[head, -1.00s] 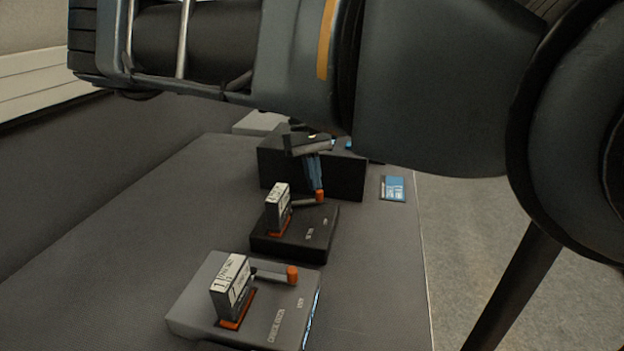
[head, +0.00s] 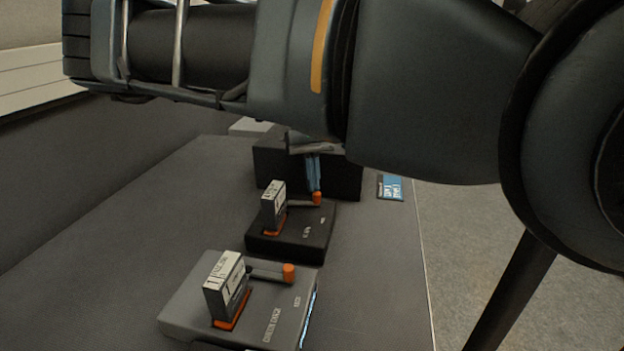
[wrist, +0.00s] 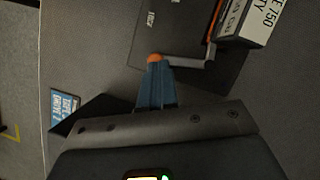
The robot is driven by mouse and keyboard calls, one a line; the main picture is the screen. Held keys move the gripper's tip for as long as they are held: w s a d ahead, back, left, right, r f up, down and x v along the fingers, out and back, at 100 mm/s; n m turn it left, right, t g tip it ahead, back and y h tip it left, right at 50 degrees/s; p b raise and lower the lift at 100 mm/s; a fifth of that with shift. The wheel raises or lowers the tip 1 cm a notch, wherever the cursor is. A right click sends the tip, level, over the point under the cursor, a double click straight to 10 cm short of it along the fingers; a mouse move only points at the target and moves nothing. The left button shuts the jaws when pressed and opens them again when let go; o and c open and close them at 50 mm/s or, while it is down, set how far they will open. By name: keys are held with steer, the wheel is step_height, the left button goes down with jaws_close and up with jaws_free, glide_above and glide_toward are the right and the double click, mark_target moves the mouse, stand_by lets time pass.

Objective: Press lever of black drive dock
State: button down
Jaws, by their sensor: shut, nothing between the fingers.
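The black drive dock (head: 290,241) sits on the grey table, with a labelled drive (head: 273,208) upright in it. Its lever is a grey bar with an orange tip (head: 317,198), to the right of the drive. My gripper (head: 315,186) is shut, its blue fingers pointing down with their ends at the orange tip. In the wrist view the fingers (wrist: 155,66) end right beside the orange lever tip (wrist: 155,57); whether they touch it I cannot tell. The dock (wrist: 180,25) shows partly there, with its lever bar reaching right towards the drive (wrist: 255,18).
A grey dock (head: 245,315) with its own drive and orange-tipped lever (head: 289,273) stands nearer. A black box (head: 345,178) stands behind my fingers. A blue card (head: 390,187) lies near the table's right edge. The table left of the docks is clear.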

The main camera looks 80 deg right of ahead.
steer(key=shift+s+a+f+m, duration=0.1)
steer(key=shift+a+m, duration=0.1)
steer(key=shift+m, duration=0.1)
stand_by(0.9)
stand_by(0.4)
